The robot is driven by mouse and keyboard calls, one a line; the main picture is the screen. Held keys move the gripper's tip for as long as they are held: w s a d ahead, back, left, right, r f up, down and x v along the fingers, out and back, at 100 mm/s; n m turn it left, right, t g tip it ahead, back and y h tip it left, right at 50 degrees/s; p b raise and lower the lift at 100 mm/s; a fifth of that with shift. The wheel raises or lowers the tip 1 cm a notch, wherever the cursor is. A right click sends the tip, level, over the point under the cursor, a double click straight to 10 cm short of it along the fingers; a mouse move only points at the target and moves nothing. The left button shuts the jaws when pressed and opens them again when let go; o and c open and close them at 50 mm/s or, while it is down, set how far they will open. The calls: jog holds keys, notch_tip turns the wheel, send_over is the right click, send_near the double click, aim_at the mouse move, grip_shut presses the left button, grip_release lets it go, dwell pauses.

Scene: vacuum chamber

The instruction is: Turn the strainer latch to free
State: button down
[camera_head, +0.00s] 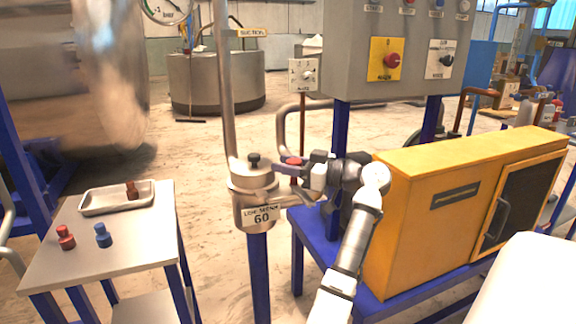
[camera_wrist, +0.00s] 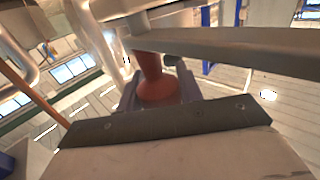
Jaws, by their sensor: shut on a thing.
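The strainer (camera_head: 250,188) is a metal canister on a blue post, with a label reading 60 and a black knob on its lid. A red knob (camera_head: 292,160), which looks like the latch handle, shows at its right side. My gripper (camera_head: 287,170) reaches in from the right and is shut on this knob. In the wrist view the red knob (camera_wrist: 158,88) sits between my two dark fingers, its narrower neck pointing up the picture. A grey bar (camera_wrist: 235,50) crosses above it. The latch's joint with the strainer is mostly hidden.
A small table (camera_head: 130,245) at the left bears a tray (camera_head: 92,202) and red and blue knobbed pieces. A yellow cabinet (camera_head: 400,215) stands close to my arm at the right. A grey control box (camera_head: 395,50) hangs above. A steel pipe (camera_head: 223,80) rises by the strainer.

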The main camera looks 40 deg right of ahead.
jog(key=shift+w, duration=0.1)
dwell(0.3)
jog(key=c, duration=0.9)
grip_release()
jog(key=b+v, duration=0.2)
jog(key=v, duration=1.1)
jog(key=shift+s+d, duration=0.2)
jog(key=shift+s, duration=0.2)
jog(key=shift+f, duration=0.1)
